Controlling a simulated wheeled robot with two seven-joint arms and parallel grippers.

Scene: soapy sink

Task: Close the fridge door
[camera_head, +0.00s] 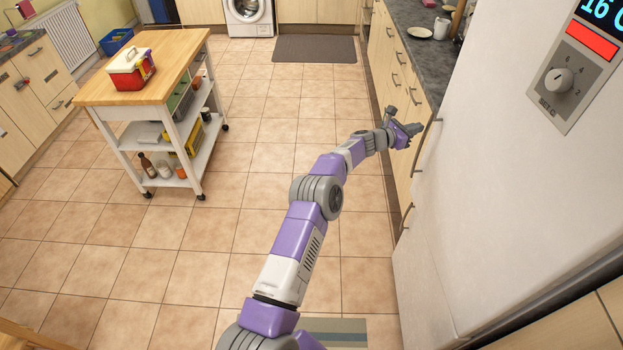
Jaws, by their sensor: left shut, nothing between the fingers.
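The fridge (490,190) is the tall white unit filling the right side of the head view. Its front carries a grey control panel with a knob and a display. A curved handle (427,143) and a lower handle (406,217) show along its far edge. I cannot tell from this angle whether the door stands ajar. My left arm reaches forward from the bottom middle. My left gripper (414,129) is shut and empty, close to the upper handle; whether it touches the handle is unclear. My right gripper is out of view.
A wooden-topped trolley (178,60) with a red and white box (131,69) stands at the left. Drawers (391,62) under a dark counter line the right beyond the fridge. The tiled floor between is clear.

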